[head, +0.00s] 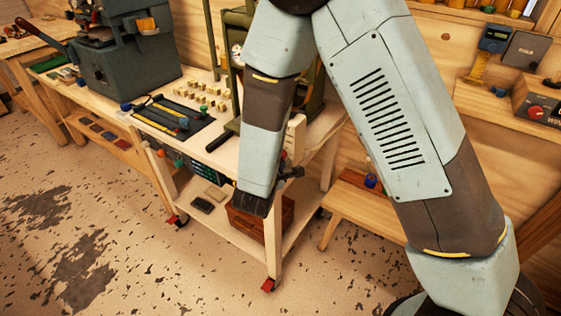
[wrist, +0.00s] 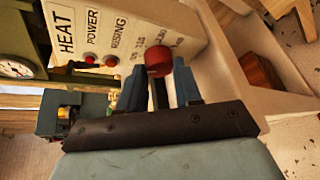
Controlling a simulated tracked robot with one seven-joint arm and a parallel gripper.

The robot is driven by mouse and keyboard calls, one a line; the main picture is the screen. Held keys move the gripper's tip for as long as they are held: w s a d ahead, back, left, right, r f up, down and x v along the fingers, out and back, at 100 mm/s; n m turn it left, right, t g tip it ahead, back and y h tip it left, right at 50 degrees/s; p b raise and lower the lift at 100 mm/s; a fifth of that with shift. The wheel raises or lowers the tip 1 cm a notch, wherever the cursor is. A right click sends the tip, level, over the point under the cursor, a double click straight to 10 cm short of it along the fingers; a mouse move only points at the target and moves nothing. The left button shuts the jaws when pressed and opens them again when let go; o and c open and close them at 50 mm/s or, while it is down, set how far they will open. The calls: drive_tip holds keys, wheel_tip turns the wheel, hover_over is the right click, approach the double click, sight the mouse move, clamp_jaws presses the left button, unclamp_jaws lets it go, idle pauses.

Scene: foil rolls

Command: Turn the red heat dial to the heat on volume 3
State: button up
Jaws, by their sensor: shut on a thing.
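The red heat dial (wrist: 158,57) sticks out of a pale panel (wrist: 120,22) in the wrist view. The panel reads HEAT, POWER and FUSING, with small markings around the dial that are too small to read surely. My gripper (wrist: 157,68) has one blue-grey finger on each side of the dial and is shut on it. The dial's pointer and exact setting cannot be made out. In the head view my gripper (head: 254,203) is down at the cart's near end, and my arm hides the dial.
A wooden cart (head: 248,238) carries the machine with a green frame (head: 214,42), a black mat with tools (head: 172,122) and small blocks (head: 205,97). A brown box (head: 245,222) sits on its lower shelf. Open floor lies left.

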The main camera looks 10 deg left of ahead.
drive_tip(key=shift+s+d+f, duration=0.15)
drive_tip(key=shift+d+f, duration=0.1)
drive_tip(key=shift+f, duration=0.05)
idle(0.4)
drive_tip(key=o, duration=1)
drive_tip(key=shift+r, duration=0.1)
drive_tip(key=shift+o, duration=0.2)
drive_tip(key=shift+a, duration=0.1)
drive_tip(key=v, duration=1.3)
drive_tip(key=shift+s, duration=0.3)
